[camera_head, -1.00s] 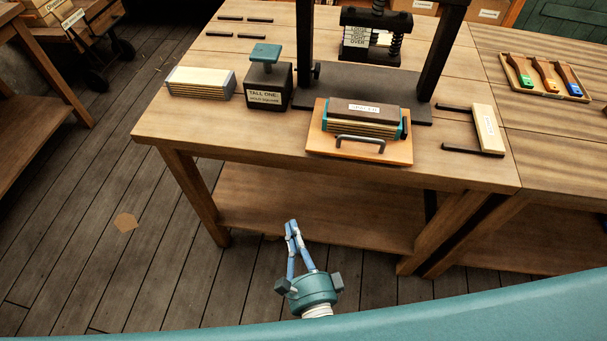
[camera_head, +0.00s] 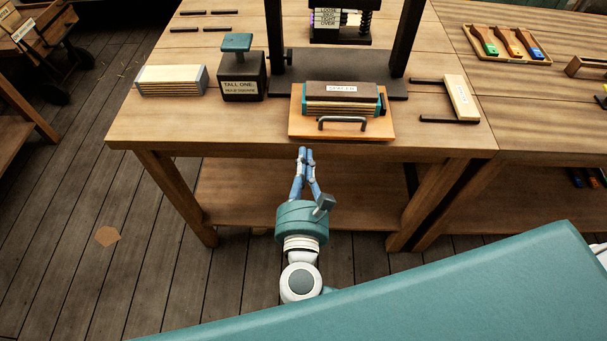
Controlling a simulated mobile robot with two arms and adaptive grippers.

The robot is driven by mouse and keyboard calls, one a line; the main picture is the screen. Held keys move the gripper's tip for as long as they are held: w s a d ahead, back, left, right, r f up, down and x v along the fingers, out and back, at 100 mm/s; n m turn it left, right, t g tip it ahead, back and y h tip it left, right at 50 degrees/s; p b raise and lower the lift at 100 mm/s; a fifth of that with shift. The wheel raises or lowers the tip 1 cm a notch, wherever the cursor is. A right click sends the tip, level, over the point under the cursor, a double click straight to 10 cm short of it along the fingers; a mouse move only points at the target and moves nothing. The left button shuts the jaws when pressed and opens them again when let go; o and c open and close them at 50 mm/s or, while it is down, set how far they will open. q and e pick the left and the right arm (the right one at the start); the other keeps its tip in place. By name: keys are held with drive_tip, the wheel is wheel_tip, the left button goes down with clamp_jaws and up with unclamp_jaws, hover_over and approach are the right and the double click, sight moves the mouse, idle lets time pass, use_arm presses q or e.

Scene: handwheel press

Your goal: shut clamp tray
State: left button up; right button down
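The clamp tray (camera_head: 381,126) is an orange-brown wooden board with a dark bar handle (camera_head: 342,121) at its front. It sits at the front of the press, partly on the dark press base (camera_head: 398,84) and out over the table. A stack of pages (camera_head: 340,107) with teal ends lies on it under a brown block labelled SPACER (camera_head: 315,88). My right gripper (camera_head: 304,150) has its blue fingers together and empty. It shows just below the table's front edge, left of the handle and apart from it. My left gripper is not in view.
A dark block labelled TALL ONE (camera_head: 241,88) and a pale page block (camera_head: 171,79) stand left of the press. A pale block between dark bars (camera_head: 461,98) lies to the right. A tray of brushes (camera_head: 546,58) is farther right. The table's front edge (camera_head: 230,149) lies near my gripper.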

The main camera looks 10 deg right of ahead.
sight(306, 117)
drive_tip(key=p+x, duration=0.1)
drive_tip(key=x, duration=0.3)
drive_tip(key=shift+f, duration=0.1)
drive_tip(key=b+x, duration=0.1)
drive_tip(key=x, duration=0.8)
drive_tip(key=shift+b, duration=0.3)
